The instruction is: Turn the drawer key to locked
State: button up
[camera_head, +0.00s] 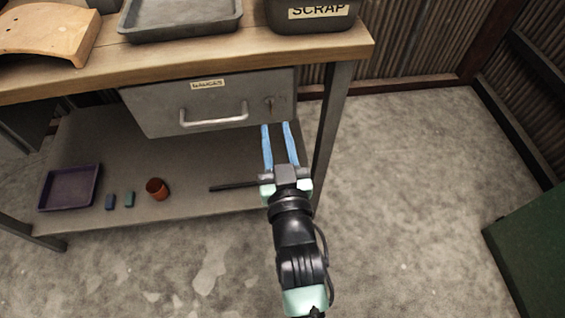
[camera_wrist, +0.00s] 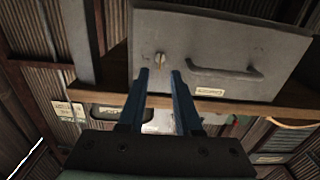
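The grey drawer (camera_head: 160,112) hangs under the workbench top and is closed or nearly so; it also shows in the wrist view (camera_wrist: 215,35). It has a bar handle (camera_head: 213,116) and a small label. The key (camera_head: 269,103) sits at the right of the drawer front in the head view. In the wrist view the key (camera_wrist: 160,60) shows just beyond the fingertips, between them. My gripper (camera_head: 275,125) has two blue fingers, apart and empty, just below and in front of the key. In the wrist view my gripper (camera_wrist: 159,73) is open, with a gap around the key's line.
The wooden bench top (camera_head: 190,52) holds a grey tray (camera_head: 180,30) and a dark SCRAP bin (camera_head: 312,22). A bench leg (camera_head: 330,130) stands right of my gripper.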

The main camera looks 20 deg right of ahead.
jog(key=v, duration=0.8)
jog(key=shift+p, duration=0.45)
jog(key=shift+s, duration=0.1)
jog(key=w+a+r+t+y, duration=0.1)
jog(key=w+a+r+t, duration=0.15)
jog(key=r, duration=0.65)
jog(key=w+a+r+n+t, duration=0.1)
jog(key=w+a+r, duration=0.15)
jog(key=r, duration=0.75)
jog(key=w+a+r+t+y, duration=0.15)
jog(key=w+r, duration=0.25)
jog(key=r, duration=0.5)
jog(key=s+a+r+n+t+y, duration=0.1)
jog(key=s+a+r+t, duration=0.15)
jog(key=r, duration=0.55)
jog(key=s+a+r+t+y, duration=0.1)
jog(key=s+a+r, duration=0.15)
jog(key=r, duration=0.45)
jog(key=s+a+r+n+t+y, duration=0.15)
jog(key=s+r, duration=0.25)
jog(key=r, duration=0.4)
notch_tip(320, 180, up, 24)
jog(key=h+p, duration=0.1)
jog(key=p, duration=2.4)
jog(key=shift+w+d, duration=0.2)
jog(key=shift+w, duration=0.2)
jog(key=shift+f+m, duration=0.1)
jog(key=shift+m, duration=0.15)
